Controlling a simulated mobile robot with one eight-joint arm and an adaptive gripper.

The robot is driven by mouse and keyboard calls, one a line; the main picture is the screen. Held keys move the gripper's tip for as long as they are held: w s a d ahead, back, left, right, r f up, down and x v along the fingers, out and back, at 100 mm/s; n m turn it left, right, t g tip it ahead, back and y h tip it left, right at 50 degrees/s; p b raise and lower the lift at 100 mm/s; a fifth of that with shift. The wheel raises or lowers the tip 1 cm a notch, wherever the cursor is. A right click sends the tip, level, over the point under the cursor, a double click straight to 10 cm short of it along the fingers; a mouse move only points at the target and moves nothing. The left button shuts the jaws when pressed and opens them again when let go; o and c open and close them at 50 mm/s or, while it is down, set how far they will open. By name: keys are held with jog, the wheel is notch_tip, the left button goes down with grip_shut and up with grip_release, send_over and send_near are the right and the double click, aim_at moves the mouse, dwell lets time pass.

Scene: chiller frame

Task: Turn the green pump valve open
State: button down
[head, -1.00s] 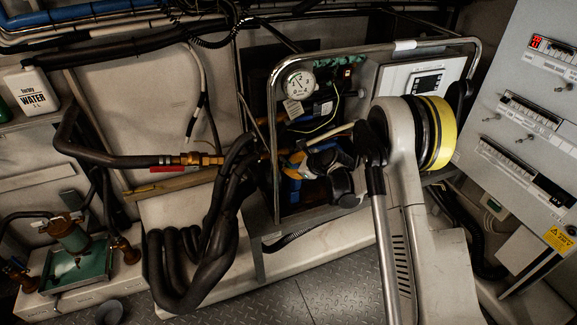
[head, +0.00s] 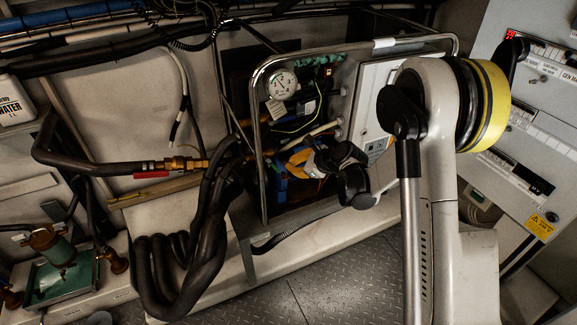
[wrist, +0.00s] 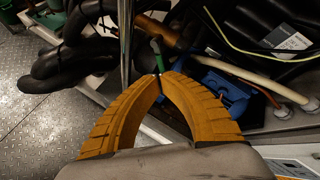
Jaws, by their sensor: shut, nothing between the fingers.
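The green valve handle (wrist: 156,53) shows in the wrist view as a small upright green piece beside a brass pipe fitting, just beyond my fingertips. My gripper (wrist: 160,75) has two ribbed orange fingers, shut tip to tip with nothing between them. The tips appear close to the lower end of the green handle; I cannot tell whether they touch it. In the head view my gripper (head: 296,157) is inside the lower part of the metal-framed chiller unit, and I cannot make out the green handle there.
A chrome tube frame (head: 262,140) surrounds the unit, with a pressure gauge (head: 282,84) at its upper left. Thick black hoses (head: 205,215) stand to the left. Blue parts (wrist: 225,88) and a pale hose (wrist: 250,75) lie right of my fingers. Open metal floor (head: 320,285) is in front.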

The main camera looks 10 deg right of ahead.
aim_at(273, 165)
notch_tip(273, 165, down, 5)
jog(key=w+d+m+g+y, duration=0.2)
jog(key=m+y, duration=0.4)
jog(key=m, duration=0.8)
jog(key=b+x, duration=0.4)
jog(key=x, duration=0.5)
jog(key=shift+s+a, duration=0.15)
jog(key=shift+a, duration=0.25)
jog(key=shift+d+g, duration=0.15)
jog(key=shift+g, duration=0.15)
